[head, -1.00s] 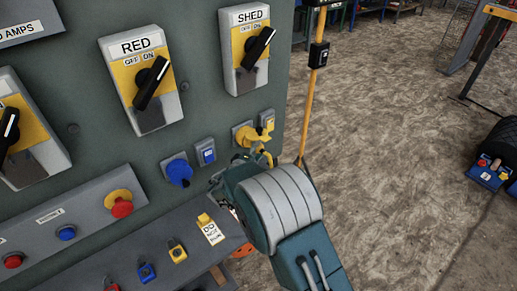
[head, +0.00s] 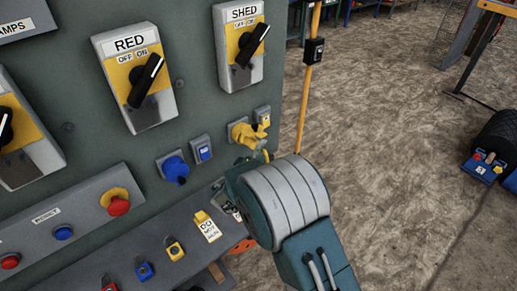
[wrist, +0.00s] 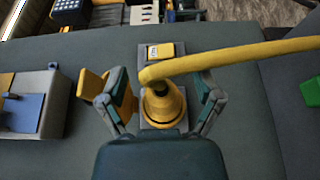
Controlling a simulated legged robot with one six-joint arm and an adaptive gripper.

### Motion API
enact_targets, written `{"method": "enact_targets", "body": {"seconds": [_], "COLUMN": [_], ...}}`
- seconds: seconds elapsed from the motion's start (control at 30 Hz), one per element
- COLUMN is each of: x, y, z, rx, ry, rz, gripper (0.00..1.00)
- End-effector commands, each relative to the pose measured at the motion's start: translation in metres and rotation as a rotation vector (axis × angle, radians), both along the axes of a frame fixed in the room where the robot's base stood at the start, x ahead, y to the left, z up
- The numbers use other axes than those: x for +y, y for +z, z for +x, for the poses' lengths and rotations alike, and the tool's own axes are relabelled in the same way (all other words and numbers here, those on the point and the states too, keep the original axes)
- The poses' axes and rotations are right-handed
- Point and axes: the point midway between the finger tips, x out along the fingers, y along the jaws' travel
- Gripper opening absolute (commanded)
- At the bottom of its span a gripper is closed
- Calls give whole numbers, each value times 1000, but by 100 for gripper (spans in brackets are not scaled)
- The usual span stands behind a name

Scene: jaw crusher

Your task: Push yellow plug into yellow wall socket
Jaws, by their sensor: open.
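The yellow plug (head: 246,136) is at the yellow wall socket on the grey-green panel, and its yellow cable hangs from it. The socket's yellow flap (wrist: 94,84) stands out on the left. My gripper (wrist: 161,90) is open, with one finger on each side of the plug and apart from it. In the head view my gripper (head: 226,198) is below the plug, its fingers mostly hidden by the wrist.
A blue plug (head: 175,168) is at a blue socket to the left. A sloped shelf with buttons and a yellow-and-white tag (head: 207,227) lies below. RED (head: 138,80) and SHED (head: 240,45) switches are above.

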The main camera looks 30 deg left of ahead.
Motion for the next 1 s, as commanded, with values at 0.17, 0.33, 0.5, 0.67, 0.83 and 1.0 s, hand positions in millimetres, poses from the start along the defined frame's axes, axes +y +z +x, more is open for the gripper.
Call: {"method": "enact_targets", "body": {"seconds": [0.17, 0.33, 0.5, 0.67, 0.83, 1.0], "x": [-9, -17, -25, -32, -40, -48], "y": [0, 0, 0, 0, 0, 0], "z": [-3, -7, -10, -13, -17, -20], "rx": [0, -1, 0, 0, 0, 0], "ry": [0, 0, 0, 0, 0, 1], "rz": [0, -1, 0, 0, -1, 0], "gripper": [84, 84, 84, 84, 84, 84]}}
